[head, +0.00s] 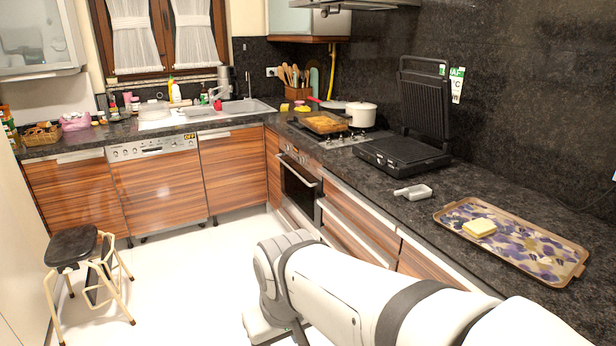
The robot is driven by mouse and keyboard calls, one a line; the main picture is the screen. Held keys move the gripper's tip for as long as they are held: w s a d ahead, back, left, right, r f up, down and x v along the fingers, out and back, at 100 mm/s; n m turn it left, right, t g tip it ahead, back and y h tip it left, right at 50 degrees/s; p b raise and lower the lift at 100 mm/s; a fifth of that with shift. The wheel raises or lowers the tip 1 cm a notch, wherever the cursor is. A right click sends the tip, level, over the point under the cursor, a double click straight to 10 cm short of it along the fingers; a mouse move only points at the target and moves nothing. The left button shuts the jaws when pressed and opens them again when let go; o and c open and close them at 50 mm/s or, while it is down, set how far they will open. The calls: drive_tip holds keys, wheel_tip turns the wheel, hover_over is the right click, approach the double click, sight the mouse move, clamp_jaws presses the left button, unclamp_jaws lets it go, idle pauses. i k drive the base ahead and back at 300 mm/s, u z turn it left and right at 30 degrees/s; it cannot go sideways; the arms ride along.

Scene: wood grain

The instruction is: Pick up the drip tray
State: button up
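A small, shallow light-grey tray with a short handle (413,192) lies on the dark countertop, just in front of the open contact grill; it looks like the drip tray. Its handle end points left, toward the counter's front edge. My white arm reaches in from the bottom right, in front of the counter, and bends down near the bottom middle. My gripper itself does not show. The arm is apart from the small tray.
The open black grill (403,153) stands behind the small tray. A larger patterned tray (558,275) bearing a sandwich (479,228) lies to the right. A white pot (361,114) is on the hob. A stool (75,248) stands on the open white floor at left.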

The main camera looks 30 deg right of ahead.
sight(421, 191)
drive_tip(key=z, duration=0.5)
drive_tip(key=i, duration=1.3)
drive_tip(key=z, duration=1.4)
drive_tip(key=i, duration=0.7)
drive_tip(key=z, duration=0.25)
drive_tip(key=k, duration=0.85)
drive_tip(key=z, duration=0.2)
drive_tip(key=i, duration=0.85)
drive_tip(key=u, duration=0.1)
